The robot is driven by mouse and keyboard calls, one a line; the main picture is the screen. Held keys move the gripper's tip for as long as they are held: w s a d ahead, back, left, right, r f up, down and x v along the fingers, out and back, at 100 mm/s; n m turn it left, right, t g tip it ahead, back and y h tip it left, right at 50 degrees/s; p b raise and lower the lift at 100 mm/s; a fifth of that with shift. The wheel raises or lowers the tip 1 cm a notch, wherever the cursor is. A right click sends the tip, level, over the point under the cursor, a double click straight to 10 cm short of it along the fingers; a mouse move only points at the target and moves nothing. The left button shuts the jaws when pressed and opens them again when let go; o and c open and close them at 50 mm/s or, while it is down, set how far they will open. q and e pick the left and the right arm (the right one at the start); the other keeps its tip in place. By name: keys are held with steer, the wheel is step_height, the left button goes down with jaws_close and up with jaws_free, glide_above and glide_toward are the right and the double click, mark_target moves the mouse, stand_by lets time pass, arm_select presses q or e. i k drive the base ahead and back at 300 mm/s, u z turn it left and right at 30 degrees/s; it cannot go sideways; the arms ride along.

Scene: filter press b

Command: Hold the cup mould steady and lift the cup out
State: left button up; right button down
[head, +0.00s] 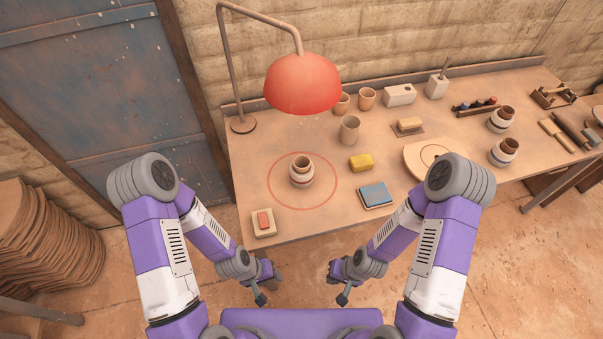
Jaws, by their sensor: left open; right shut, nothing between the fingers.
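The cup mould (301,180), pale with a darker band, stands upright inside a red ring marked on the table at the left. The brown rim of the cup (302,163) shows at its top; the rest of the cup is hidden inside. My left gripper (267,289) is open and empty, low in front of the table's near edge. My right gripper (338,285) is shut and empty, also in front of that edge. Both are well apart from the mould and touch nothing.
A red lamp (303,84) overhangs behind the mould. A block with a red top (264,222), a yellow sponge (361,162), a blue pad (375,195) and a beige cup (349,129) stand around it. Two similar moulds (501,120) (504,152) stand right.

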mark_target(302, 163)
steer(key=u, duration=0.05)
steer(key=k, duration=1.15)
steer(key=z, duration=0.9)
steer(key=i, duration=0.8)
steer(key=u, duration=0.55)
steer(key=i, duration=0.7)
steer(key=u, duration=0.8)
